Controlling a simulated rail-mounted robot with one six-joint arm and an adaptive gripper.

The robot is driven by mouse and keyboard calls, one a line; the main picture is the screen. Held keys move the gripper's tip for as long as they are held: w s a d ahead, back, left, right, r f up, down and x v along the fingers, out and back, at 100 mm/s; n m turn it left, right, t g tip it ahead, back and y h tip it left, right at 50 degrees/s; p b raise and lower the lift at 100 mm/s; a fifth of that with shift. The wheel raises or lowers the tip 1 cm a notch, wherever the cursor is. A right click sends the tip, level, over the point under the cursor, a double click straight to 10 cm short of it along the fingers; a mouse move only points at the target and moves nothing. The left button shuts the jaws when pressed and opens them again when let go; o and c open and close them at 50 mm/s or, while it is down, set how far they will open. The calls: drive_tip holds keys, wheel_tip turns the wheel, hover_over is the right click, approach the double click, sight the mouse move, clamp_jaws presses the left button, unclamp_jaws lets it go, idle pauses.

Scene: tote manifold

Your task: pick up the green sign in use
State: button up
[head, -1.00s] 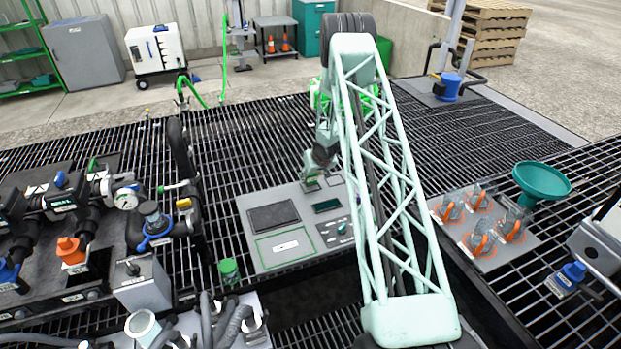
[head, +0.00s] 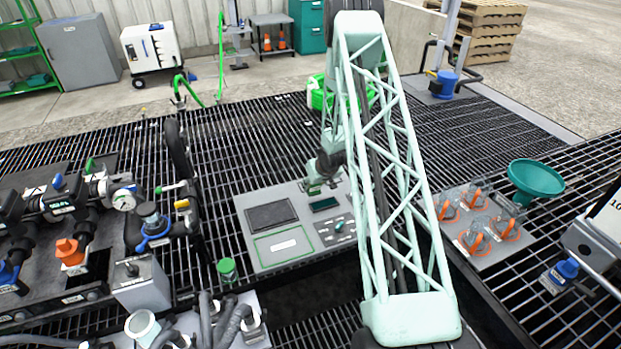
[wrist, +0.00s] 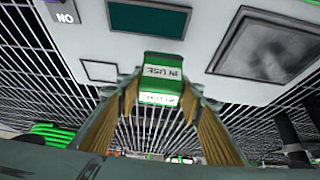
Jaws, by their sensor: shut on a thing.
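The green sign (wrist: 163,60) reads "IN USE" on white labels and sits between the fingertips of my gripper (wrist: 160,92) in the wrist view. The fingers are shut on it from both sides. In the head view my gripper (head: 316,188) is at the back edge of the grey panel (head: 290,262), beside its dark green display (head: 325,204). The sign is too small there to make out clearly. I cannot tell whether it touches the panel.
The panel also carries a dark pad (head: 271,215), a green-outlined field with a white label (head: 282,245) and small knobs. Pipes and valves (head: 60,205) stand to the left. A green funnel (head: 536,177) and orange-clipped fittings (head: 475,220) are to the right. Open grating lies behind.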

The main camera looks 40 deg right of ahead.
drive_tip(key=shift+s+a+r, duration=0.1)
drive_tip(key=shift+s+a, duration=0.3)
drive_tip(key=shift+s, duration=0.5)
drive_tip(key=shift+s+a+r, duration=0.1)
drive_tip(key=shift+s+a, duration=0.35)
drive_tip(key=shift+s, duration=0.4)
drive_tip(key=shift+s+a+r, duration=0.1)
drive_tip(key=shift+s+a, duration=0.3)
drive_tip(key=shift+s, duration=0.5)
drive_tip(key=shift+w+a+r, duration=0.1)
